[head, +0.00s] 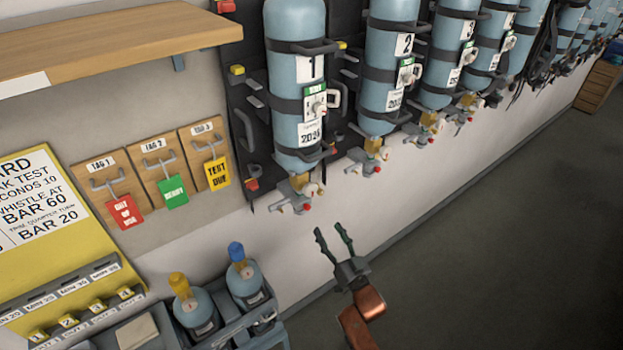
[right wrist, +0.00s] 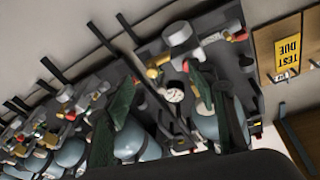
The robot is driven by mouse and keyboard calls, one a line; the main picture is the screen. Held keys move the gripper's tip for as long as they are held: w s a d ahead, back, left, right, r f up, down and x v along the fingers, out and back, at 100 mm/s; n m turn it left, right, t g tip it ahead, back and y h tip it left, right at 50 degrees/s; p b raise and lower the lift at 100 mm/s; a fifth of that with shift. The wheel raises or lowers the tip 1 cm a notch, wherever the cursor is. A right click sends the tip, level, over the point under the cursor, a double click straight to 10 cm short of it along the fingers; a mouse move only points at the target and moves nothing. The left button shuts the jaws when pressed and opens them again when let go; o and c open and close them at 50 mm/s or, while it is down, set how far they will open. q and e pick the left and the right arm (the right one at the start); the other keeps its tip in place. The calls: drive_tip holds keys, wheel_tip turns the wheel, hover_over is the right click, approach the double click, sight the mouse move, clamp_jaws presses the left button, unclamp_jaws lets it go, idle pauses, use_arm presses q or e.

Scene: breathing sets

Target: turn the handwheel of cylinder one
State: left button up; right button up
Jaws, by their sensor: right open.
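Cylinder one (head: 297,80) is a light blue bottle hanging valve-down in a black wall backplate, labelled 1. Its brass valve (head: 300,184) is at the bottom, with a small pale round knob and red-tipped fittings; which part is the handwheel is hard to tell. My right gripper (head: 328,229) is open and empty, below and slightly right of this valve, apart from it. In the right wrist view the open fingers (right wrist: 162,88) point toward the set beside the yellow tag, where a pale round knob (right wrist: 178,33) and a gauge (right wrist: 172,95) show. My left gripper is not in view.
Cylinder two (head: 390,75) and several more hang along the wall to the right. A wooden shelf (head: 110,45) and tag boards (head: 158,172) are at left. Two small bottles stand in a grey crate (head: 262,328) below. The floor at right is clear.

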drive_tip(key=y+p, duration=0.1)
drive_tip(key=y, duration=0.1)
approach(313, 192)
drive_tip(key=w+a, duration=0.2)
drive_tip(key=w, duration=0.1)
drive_tip(key=shift+n+t, duration=0.3)
drive_tip(key=shift+t, duration=0.2)
drive_tip(key=p+x, duration=0.1)
drive_tip(key=x, duration=0.2)
drive_tip(key=p+x, duration=0.1)
drive_tip(key=x, duration=0.2)
drive_tip(key=shift+a+r, duration=0.15)
drive_tip(key=shift+r, duration=0.35)
drive_tip(key=shift+w+a+r, duration=0.15)
drive_tip(key=shift+w+a, duration=0.05)
drive_tip(key=shift+w, duration=0.25)
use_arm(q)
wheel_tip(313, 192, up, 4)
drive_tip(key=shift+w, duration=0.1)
use_arm(e)
drive_tip(key=shift+c, duration=0.6)
drive_tip(key=c, duration=1)
drive_tip(key=shift+c, duration=0.2)
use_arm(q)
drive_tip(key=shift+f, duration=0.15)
use_arm(e)
drive_tip(key=shift+y, duration=0.3)
